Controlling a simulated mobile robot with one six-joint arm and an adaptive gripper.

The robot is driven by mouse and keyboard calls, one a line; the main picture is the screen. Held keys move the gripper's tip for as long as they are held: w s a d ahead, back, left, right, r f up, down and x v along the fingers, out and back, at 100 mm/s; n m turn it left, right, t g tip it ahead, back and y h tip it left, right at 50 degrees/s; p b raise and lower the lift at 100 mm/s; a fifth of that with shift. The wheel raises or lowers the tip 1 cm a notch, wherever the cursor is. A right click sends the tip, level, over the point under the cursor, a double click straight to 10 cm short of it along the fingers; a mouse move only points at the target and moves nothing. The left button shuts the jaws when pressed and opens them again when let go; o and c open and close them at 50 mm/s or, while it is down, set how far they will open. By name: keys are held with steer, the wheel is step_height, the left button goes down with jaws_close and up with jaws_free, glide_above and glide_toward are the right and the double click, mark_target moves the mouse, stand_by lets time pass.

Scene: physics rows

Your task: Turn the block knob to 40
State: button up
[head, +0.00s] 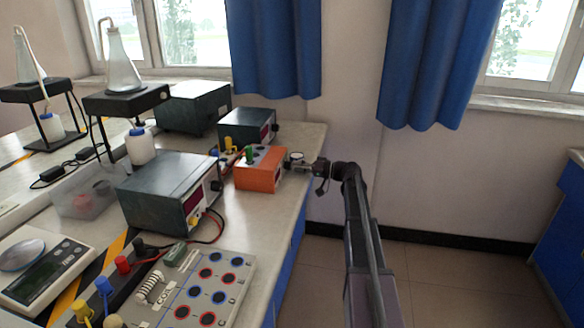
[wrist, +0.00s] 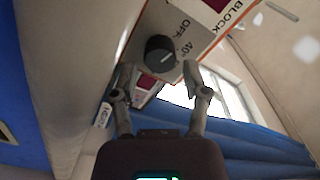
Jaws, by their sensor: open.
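The block is an orange box (head: 258,174) on the bench near its right edge in the head view. In the wrist view its pale panel (wrist: 178,24) reads BLOCK, OFF and 40°. A round black knob (wrist: 160,53) sits on that panel, with a thin pale mark on its face. I cannot tell exactly which label the mark points to. My gripper (wrist: 158,73) is open, with one finger at each side of the knob's lower edge, and seems empty. In the head view my gripper (head: 305,164) is at the block's right face, and the knob is hard to make out there.
A dark power supply (head: 170,192) with leads stands left of the block, and another dark unit (head: 247,126) stands behind it. A grey coil board (head: 200,285) lies at the front. A blue curtain (head: 275,45) hangs behind the bench. Floor to the right is clear.

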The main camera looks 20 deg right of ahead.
steer(key=shift+x, duration=1)
jaws_close()
steer(key=shift+m, duration=0.4)
steer(key=m, duration=0.9)
